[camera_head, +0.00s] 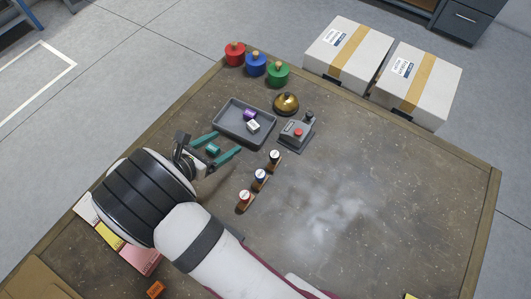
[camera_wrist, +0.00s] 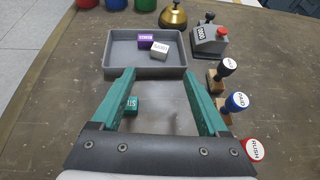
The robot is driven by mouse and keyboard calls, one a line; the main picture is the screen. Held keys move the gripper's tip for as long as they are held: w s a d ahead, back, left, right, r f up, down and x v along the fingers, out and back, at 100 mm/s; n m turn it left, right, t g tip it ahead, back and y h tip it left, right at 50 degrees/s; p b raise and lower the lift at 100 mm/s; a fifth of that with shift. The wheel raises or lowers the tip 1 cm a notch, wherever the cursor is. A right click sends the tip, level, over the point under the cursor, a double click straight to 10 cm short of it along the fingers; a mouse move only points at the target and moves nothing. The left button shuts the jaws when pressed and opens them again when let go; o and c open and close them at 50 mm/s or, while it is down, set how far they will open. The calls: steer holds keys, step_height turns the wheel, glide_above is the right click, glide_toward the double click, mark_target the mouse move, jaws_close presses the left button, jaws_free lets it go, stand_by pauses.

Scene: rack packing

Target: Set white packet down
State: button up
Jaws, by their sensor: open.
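The white packet (camera_head: 254,126) is a small box with dark lettering. It rests inside the grey tray (camera_head: 226,109), beside a purple packet (camera_head: 250,115); the wrist view shows the white packet (camera_wrist: 160,51) slightly overlapping the purple one (camera_wrist: 146,41). My gripper (camera_head: 226,142) has green fingers, spread wide and empty. Its fingertips (camera_wrist: 158,74) are at the tray's near side, with the white packet beyond them. A teal packet (camera_head: 213,149) appears between the fingers, nearer the left one in the wrist view, apparently untouched on the table.
Right of the tray stand a brass bell (camera_head: 286,103), a grey device with a red button (camera_head: 297,132) and several stamps (camera_head: 260,178). Red, blue and green containers (camera_head: 256,64) stand behind. Two cartons (camera_head: 347,55) lie beyond the far edge. The table's right half is clear.

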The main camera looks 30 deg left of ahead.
steer(key=w+d+r+m+g+h, duration=0.2)
steer(key=w+d+r+m+h, duration=0.15)
steer(key=d+m, duration=0.4)
steer(key=w+d+r+m+g+h, duration=0.25)
steer(key=w+d+r+m, duration=0.25)
steer(key=d, duration=0.6)
steer(key=s+d+r+m+g, duration=0.2)
steer(key=d+r+m+g, duration=0.2)
steer(key=d+m, duration=0.55)
steer(key=s+d+r+m+g+y, duration=0.1)
steer(key=s+d+m+y, duration=0.3)
steer(key=s+m, duration=0.4)
steer(key=s+d+r+m+g+y, duration=0.2)
steer(key=s+m, duration=0.5)
steer(key=m, duration=0.4)
steer(key=d+g+y, duration=0.1)
steer(key=d+y, duration=0.1)
steer(key=d, duration=0.1)
steer(key=shift+s, duration=0.35)
steer(key=shift+d+r, duration=0.1)
steer(key=shift+d, duration=0.05)
